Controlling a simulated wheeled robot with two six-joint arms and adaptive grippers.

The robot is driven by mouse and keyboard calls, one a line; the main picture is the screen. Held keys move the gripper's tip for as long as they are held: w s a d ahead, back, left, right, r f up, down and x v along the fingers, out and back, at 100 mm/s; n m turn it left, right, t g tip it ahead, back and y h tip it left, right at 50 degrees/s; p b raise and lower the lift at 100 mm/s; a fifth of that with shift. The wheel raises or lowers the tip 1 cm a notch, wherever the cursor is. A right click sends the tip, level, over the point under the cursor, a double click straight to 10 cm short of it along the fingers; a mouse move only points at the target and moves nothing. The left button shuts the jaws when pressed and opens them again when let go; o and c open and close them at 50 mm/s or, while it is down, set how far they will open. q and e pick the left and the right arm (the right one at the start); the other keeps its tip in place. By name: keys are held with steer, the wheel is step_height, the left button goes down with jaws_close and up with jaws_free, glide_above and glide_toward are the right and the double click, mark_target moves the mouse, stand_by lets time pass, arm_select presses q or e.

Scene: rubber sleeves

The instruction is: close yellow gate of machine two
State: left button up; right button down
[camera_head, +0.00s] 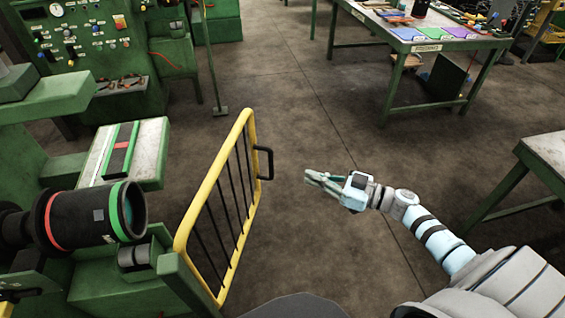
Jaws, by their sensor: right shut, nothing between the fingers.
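The yellow gate (211,184) stands out from the green machine (128,277) in the left half of the head view. It has a yellow frame, dark vertical bars and a black handle (268,163) on its right side. The gate is swung open, with its near lower end by the machine. My right gripper (308,178) is shut and empty, to the right of the handle and apart from it in the picture. It points left toward the gate. My left gripper does not show.
A black cylinder (95,217) with red and green rings sits on the machine at left. A green control panel (88,35) stands behind. Tables stand at the back right (425,45) and right edge (548,150). The floor (300,115) between is clear.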

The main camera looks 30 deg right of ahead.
mark_target(271, 163)
steer(key=x, duration=0.9)
steer(key=shift+w+a, duration=0.1)
steer(key=shift+w, duration=0.05)
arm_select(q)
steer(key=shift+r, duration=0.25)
